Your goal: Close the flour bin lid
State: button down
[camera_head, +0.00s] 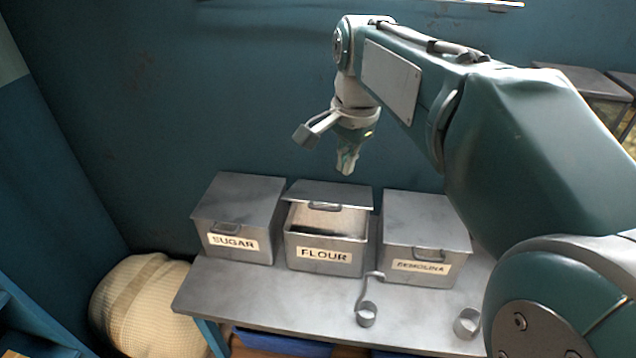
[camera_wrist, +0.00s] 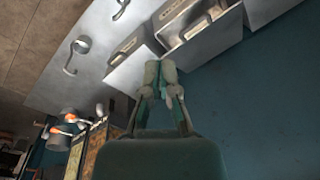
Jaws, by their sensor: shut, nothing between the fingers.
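The flour bin (camera_head: 325,256) is a grey metal box labelled FLOUR, standing between the sugar and semolina bins. Its lid (camera_head: 328,194) is partly open, leaving a gap at the front where pale contents and a dark strip show. A handle sits on the lid's front edge. In the wrist view, the open flour bin (camera_wrist: 193,30) lies beyond my fingertips. My gripper (camera_head: 345,172) is shut and empty, pointing down above and behind the flour lid, apart from it in the head view. It also shows in the wrist view (camera_wrist: 160,68) with its fingers together.
The sugar bin (camera_head: 238,245) and semolina bin (camera_head: 425,266) stand closed on either side. Two metal scoops or cups, the left one (camera_head: 366,315) and the right one (camera_head: 467,323), are on the grey bench (camera_head: 240,300). A sack (camera_head: 145,305) stands at the left.

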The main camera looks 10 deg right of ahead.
jog(key=w+d+f+m+g, duration=0.1)
jog(key=w+f+m+g, duration=0.1)
jog(key=w+m, duration=0.4)
jog(key=w+f+m+g, duration=0.25)
jog(key=w+m, duration=0.25)
jog(key=w, duration=0.4)
jog(key=x, duration=1.4)
jog(key=shift+a+y, duration=0.35)
jog(key=shift+y, duration=0.05)
jog(key=shift+f, duration=0.1)
